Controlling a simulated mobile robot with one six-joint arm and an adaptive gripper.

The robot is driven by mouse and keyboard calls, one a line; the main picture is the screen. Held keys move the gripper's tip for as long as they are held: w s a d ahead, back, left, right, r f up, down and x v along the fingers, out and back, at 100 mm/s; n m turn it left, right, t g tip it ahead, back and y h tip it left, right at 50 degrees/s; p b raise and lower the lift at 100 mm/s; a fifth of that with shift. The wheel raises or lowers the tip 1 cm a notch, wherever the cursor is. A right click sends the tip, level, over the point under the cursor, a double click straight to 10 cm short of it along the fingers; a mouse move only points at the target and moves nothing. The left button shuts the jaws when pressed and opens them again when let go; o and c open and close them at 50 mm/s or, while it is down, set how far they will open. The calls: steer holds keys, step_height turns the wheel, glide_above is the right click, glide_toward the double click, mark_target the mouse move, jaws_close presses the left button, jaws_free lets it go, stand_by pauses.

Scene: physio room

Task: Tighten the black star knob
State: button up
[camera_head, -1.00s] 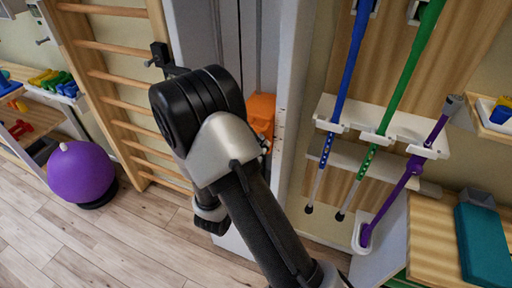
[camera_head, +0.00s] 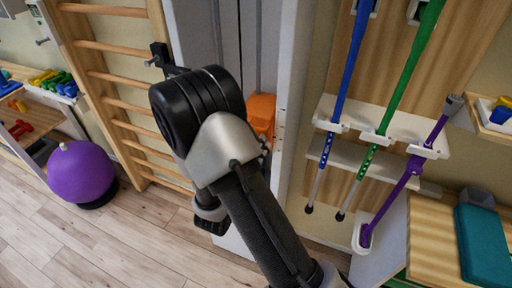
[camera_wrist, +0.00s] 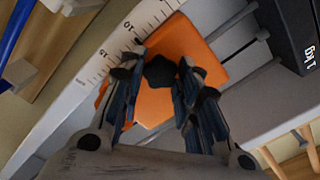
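The black star knob (camera_wrist: 159,71) sits on the face of an orange block (camera_wrist: 205,58) in the wrist view. My gripper (camera_wrist: 160,84) is open, with one finger on each side of the knob. A narrow orange gap shows between the knob and the fingers, and I cannot tell whether either finger touches it. In the head view the orange block (camera_head: 261,112) shows beside my arm, in the upright frame. The knob and my fingertips are hidden behind the arm there.
A ruler-marked white upright (camera_wrist: 105,58) runs beside the block, and black weight plates (camera_wrist: 288,45) lie to its right. Blue (camera_head: 350,70) and green (camera_head: 408,70) canes hang on the right. Wooden wall bars (camera_head: 118,75) and a purple ball (camera_head: 80,172) are on the left.

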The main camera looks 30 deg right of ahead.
steer(key=o, duration=0.4)
steer(key=v, duration=1.2)
